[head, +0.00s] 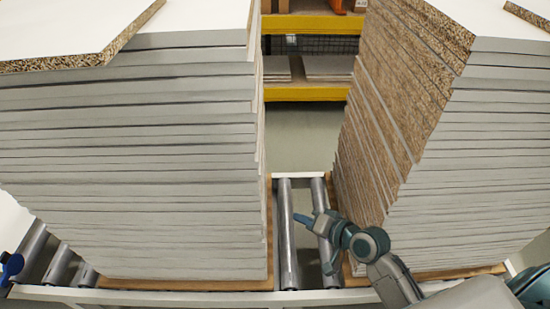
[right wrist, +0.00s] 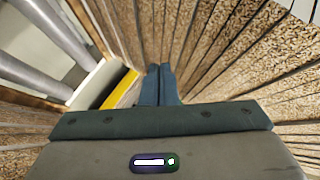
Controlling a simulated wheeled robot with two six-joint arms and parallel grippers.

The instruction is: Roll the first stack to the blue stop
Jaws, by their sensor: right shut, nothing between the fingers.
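Two tall stacks of grey-edged boards stand on the roller conveyor. The left stack (head: 130,170) and the right stack (head: 480,150) each rest on a brown base board. The right stack shows raw chipboard on its side facing the gap. My right gripper (head: 300,218) is shut and empty, low in the gap between the stacks, above the rollers. In the right wrist view its fingers (right wrist: 158,84) are together before chipboard edges (right wrist: 240,55); contact cannot be told. A small dark blue part (head: 12,265) shows at the left edge; I cannot tell whether it is the blue stop.
Bare rollers (head: 289,240) show between the stacks, and more rollers (head: 58,265) show at the lower left. A pale conveyor rail (head: 200,297) runs along the front. Behind the gap are open floor (head: 300,140) and a shelf with yellow beams (head: 310,93).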

